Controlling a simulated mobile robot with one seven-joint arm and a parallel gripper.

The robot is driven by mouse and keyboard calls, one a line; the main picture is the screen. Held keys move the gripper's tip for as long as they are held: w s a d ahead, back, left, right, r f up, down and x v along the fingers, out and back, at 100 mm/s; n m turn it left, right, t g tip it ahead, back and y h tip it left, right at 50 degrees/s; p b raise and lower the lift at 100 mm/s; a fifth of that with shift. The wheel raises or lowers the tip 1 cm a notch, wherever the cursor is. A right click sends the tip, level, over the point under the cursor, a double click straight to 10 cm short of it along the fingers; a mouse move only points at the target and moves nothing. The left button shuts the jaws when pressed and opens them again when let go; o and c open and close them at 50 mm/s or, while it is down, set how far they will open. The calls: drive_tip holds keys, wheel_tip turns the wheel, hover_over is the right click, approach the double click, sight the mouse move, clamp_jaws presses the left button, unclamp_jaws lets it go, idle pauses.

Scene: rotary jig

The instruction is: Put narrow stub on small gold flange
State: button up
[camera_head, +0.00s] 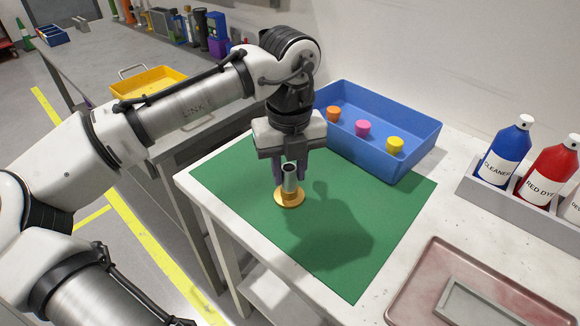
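The narrow stub (290,181), a grey hollow tube, is upright over the small gold flange (287,200). The flange is a gold disc lying on the green mat (340,255). The stub's lower end appears to meet the flange's middle, but I cannot tell whether it is seated. My gripper (290,176) points down above the mat, with its two dark purple fingers apart on either side of the stub. I cannot tell whether the fingers touch it.
Behind the mat is a blue bin (408,160) with orange (333,114), pink (363,129) and yellow (395,145) pieces. A bottle rack (510,200) and a reddish tray (415,290) are at right. A yellow tray (150,82) is at left. The mat's front is clear.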

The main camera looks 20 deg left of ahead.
sight(290, 167)
drive_tip(key=o, duration=0.3)
wheel_tip(290, 167, up, 12)
drive_tip(key=shift+r+p, duration=0.2)
drive_tip(key=shift+p, duration=0.25)
drive_tip(key=shift+w, duration=0.1)
